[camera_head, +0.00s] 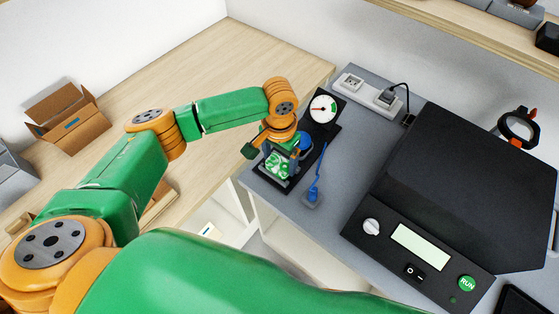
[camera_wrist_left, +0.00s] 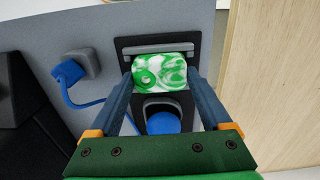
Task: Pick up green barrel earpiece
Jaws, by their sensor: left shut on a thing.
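The green barrel earpiece (camera_wrist_left: 160,71) is a small green and white marbled piece, seen in the left wrist view between the fingertips of my left gripper (camera_wrist_left: 162,74). The gripper is shut on it, one finger on each side. In the head view the earpiece (camera_head: 277,164) shows below my left gripper (camera_head: 280,160), over the near end of a black fixture (camera_head: 322,146). I cannot tell whether it still touches the fixture. My right gripper is in neither view.
A blue round part (camera_head: 304,141) sits on the fixture behind the gripper, near a dial gauge (camera_head: 323,108). A black machine (camera_head: 455,190) fills the bench's right side. A cardboard box (camera_head: 68,120) stands far left.

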